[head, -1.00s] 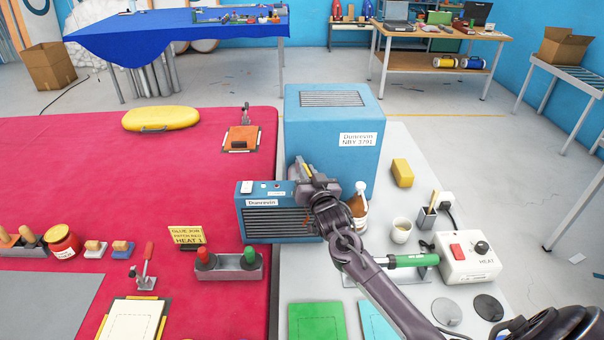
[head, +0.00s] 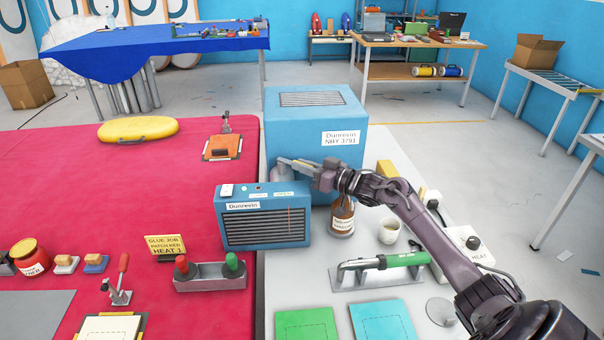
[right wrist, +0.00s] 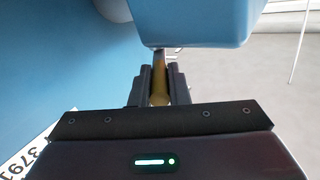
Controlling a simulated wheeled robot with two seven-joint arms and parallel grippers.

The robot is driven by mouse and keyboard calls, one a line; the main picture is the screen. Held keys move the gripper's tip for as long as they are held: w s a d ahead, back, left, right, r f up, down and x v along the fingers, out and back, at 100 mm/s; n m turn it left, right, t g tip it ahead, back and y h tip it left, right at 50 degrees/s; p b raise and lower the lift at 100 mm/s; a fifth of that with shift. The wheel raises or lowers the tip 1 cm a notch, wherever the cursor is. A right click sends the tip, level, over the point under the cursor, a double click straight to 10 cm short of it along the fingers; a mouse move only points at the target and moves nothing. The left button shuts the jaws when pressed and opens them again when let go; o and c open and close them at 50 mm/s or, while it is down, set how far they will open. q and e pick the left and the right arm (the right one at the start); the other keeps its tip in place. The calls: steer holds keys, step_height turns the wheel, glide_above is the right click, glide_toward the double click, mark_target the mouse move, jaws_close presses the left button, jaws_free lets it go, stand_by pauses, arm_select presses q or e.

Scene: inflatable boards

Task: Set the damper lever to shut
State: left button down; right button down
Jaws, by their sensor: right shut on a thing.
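The damper lever is a slim brass-coloured bar, seen in the right wrist view (right wrist: 160,82) between my fingers beneath a blue rounded housing. My right gripper (head: 297,164) is shut on it, between the large blue Dunrevin cabinet (head: 300,122) and the grilled blue Dunrevin unit (head: 262,226). In the head view, fingers and wrist cover most of the lever, and I cannot read any position marks for it. My left gripper is not in view.
A brown bottle (head: 342,214) stands close under my right wrist, with a cup (head: 389,232) beside it. A green-handled tool (head: 385,262) lies below my forearm. A red-and-green-knobbed block (head: 208,276) sits on the red table. Floor behind the cabinet is clear.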

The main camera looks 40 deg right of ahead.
stand_by(0.4)
steer(key=c, duration=1.4)
jaws_free()
step_height(320, 180, up, 20)
steer(key=b, duration=0.3)
